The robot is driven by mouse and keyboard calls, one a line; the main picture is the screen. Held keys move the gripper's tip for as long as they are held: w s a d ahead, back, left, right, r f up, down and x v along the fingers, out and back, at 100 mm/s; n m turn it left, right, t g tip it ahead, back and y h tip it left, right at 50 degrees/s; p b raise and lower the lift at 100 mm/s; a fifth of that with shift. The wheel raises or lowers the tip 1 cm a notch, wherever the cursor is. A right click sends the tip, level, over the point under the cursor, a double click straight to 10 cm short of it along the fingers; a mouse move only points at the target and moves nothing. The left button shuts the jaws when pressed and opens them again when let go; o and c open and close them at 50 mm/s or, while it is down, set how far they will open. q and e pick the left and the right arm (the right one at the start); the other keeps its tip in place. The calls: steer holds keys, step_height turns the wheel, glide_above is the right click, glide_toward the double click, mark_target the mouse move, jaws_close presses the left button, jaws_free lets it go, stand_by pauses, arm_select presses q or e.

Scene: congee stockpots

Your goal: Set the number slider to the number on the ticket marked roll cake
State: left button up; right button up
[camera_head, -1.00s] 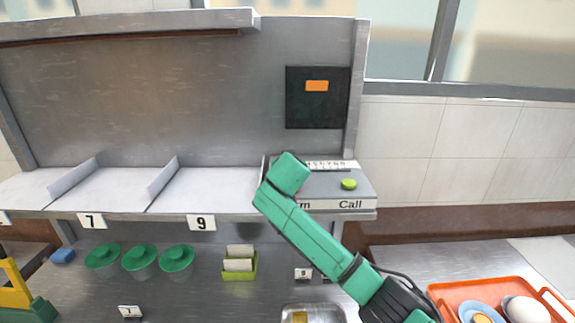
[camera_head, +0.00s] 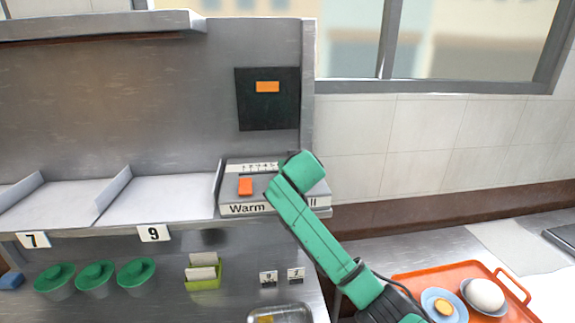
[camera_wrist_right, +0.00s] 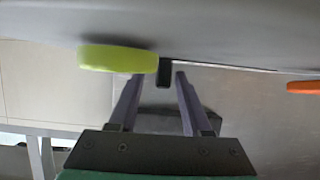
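A control box (camera_head: 232,196) sits on the right end of the shelf, with a number scale (camera_head: 255,168) whose digits are too small to read. An orange switch (camera_head: 245,187) stands above "Warm". My right arm covers the box's right part, and its gripper is hidden in the head view. In the right wrist view, my right gripper (camera_wrist_right: 157,78) is open, with a small dark knob (camera_wrist_right: 163,74) at its fingertips; contact is unclear. A green button (camera_wrist_right: 118,59) is beside the left finger. A green holder (camera_head: 206,284) holds cream tickets (camera_head: 203,274), unreadable. My left gripper is out of view.
A dark board (camera_head: 267,112) with an orange label hangs above the box. Green-lidded pots (camera_head: 95,275) and a metal pan (camera_head: 279,314) stand below the shelf. An orange tray (camera_head: 408,281) with dishes is at the lower right.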

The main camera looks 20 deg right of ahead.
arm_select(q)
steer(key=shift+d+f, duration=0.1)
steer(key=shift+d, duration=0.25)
arm_select(e)
steer(key=shift+a, duration=0.15)
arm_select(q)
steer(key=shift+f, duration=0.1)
arm_select(e)
steer(key=shift+a, duration=0.1)
steer(key=shift+s+a+r+b, duration=0.1)
steer(key=shift+s+r+b, duration=0.05)
steer(key=shift+s+b, duration=0.2)
arm_select(q)
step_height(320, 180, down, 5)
steer(key=b, duration=0.4)
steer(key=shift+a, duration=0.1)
arm_select(e)
steer(key=v, duration=1.3)
steer(key=shift+s, duration=0.35)
steer(key=shift+r, duration=0.1)
